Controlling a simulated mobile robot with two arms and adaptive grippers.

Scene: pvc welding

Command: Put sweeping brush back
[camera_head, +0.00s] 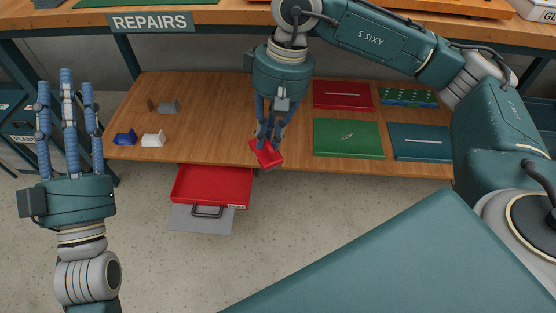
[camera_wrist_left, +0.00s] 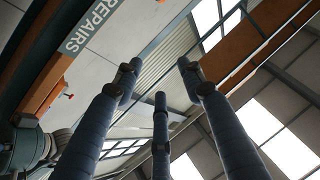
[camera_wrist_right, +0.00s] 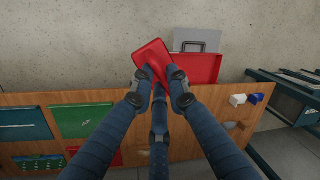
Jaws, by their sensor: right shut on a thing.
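A red object (camera_head: 267,155), which looks like the sweeping brush, is held by my right gripper (camera_head: 268,140) near the bench's front edge. In the right wrist view the red object (camera_wrist_right: 152,55) sits between the fingertips; its bristles cannot be made out. The fingers are closed on it. The open red drawer (camera_head: 200,187), with a grey front and dark handle, stands out below the bench to the left of my right gripper. It looks empty. My left gripper (camera_head: 68,88) points up, open and empty, left of the bench and away from everything.
The wooden bench (camera_head: 215,115) has a clear middle. Blue (camera_head: 126,137) and white (camera_head: 153,139) small blocks, plus brown and grey ones, sit at its left. A REPAIRS sign (camera_head: 150,22) hangs above.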

